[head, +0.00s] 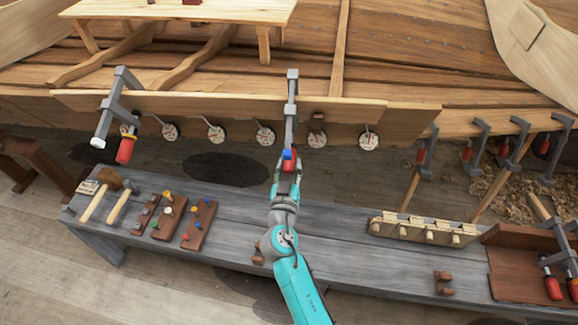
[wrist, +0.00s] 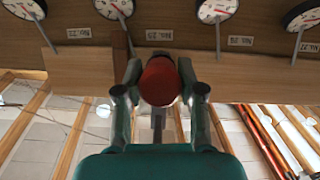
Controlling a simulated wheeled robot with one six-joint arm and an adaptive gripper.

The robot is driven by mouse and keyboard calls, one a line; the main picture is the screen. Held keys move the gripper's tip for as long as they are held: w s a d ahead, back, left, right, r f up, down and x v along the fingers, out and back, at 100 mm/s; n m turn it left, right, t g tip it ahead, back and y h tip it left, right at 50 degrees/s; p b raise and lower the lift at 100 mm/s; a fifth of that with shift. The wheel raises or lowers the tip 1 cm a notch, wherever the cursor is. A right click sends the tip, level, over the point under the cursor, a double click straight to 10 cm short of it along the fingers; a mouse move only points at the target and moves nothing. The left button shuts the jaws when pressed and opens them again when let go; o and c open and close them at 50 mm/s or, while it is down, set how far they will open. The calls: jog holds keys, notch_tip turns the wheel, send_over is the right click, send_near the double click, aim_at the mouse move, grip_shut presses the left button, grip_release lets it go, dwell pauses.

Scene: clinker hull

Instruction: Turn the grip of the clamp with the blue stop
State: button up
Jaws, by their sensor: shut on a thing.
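The clamp with the blue stop (head: 289,153) hangs on the hull plank in the middle of the head view, its grey bar (head: 291,110) upright. Its red grip (wrist: 159,82) shows end-on in the wrist view, between the two fingers. My gripper (head: 288,170) is below the clamp and shut on the red grip. Most of the grip is hidden by the fingers in the head view. Another clamp (head: 116,105) at the left has a red grip, a yellow ring and a white stop.
Round dials (head: 265,135) hang in a row along the plank, close to the clamp on both sides. A grey bench (head: 345,235) below carries mallets (head: 122,203), wooden blocks with coloured pegs (head: 200,222) and a pegged rack (head: 423,230). More clamps (head: 476,137) hang at the right.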

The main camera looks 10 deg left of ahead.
jog(key=n+h, duration=0.2)
jog(key=shift+h, duration=0.3)
jog(key=shift+n+t+h, duration=0.4)
jog(key=shift+n+h, duration=0.6)
jog(key=shift+n, duration=0.4)
jog(key=shift+r, duration=0.1)
jog(key=o, duration=1.1)
jog(key=shift+o, duration=0.2)
jog(key=v, duration=1.2)
jog(key=shift+f, duration=0.2)
